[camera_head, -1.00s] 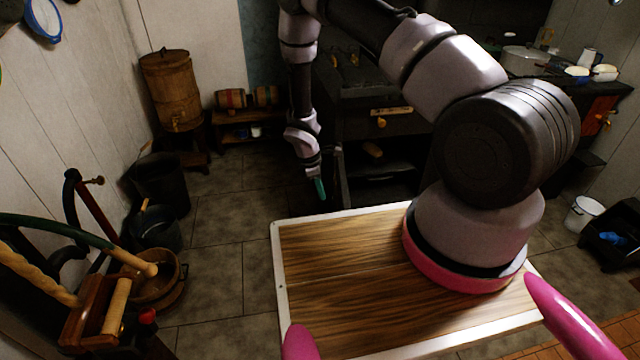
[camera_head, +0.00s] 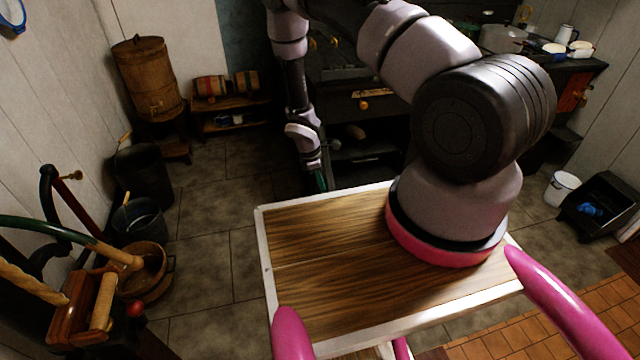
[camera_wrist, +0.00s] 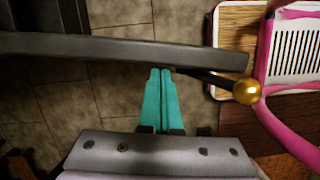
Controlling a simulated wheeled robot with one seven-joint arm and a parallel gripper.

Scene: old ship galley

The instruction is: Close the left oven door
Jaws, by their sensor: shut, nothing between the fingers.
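The black oven (camera_head: 350,88) stands at the back centre in the head view, with a dark open compartment below its brass-knobbed front. The left oven door is open. In the wrist view its dark edge (camera_wrist: 110,47) runs across the picture, with a brass ball handle (camera_wrist: 246,92) on a dark stem near its right end. My gripper (camera_head: 321,182) is low in front of the oven. Its teal fingers (camera_wrist: 160,72) are shut and empty, with their tips at the door's handle-side face, left of the handle. I cannot tell whether they touch. My arm hides part of the oven.
A wooden barrel (camera_head: 148,78) and a low shelf with small kegs (camera_head: 228,86) stand at the back left. Buckets and tubs line the left side. Bare tiled floor (camera_head: 215,205) lies left of my wood-topped base.

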